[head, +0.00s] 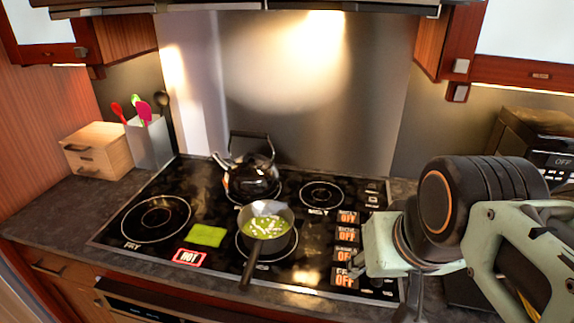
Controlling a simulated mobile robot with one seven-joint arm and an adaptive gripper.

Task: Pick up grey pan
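The grey pan (290,246) sits on the front middle burner of the black stovetop in the head view. It holds something yellow-green with pale bits, and its dark handle points toward the front edge of the counter. My arm comes in from the right. A dark part that appears to be my gripper (411,298) hangs low at the bottom edge, right of the pan and apart from it. My arm partly hides it and its fingers cannot be made out.
A shiny black kettle (250,178) stands close behind the pan. A green square (206,235) lies to its left on the stovetop (130,245). A utensil holder (150,143) and small wooden drawer box (95,150) stand at the left. A dark appliance (535,135) is at the right.

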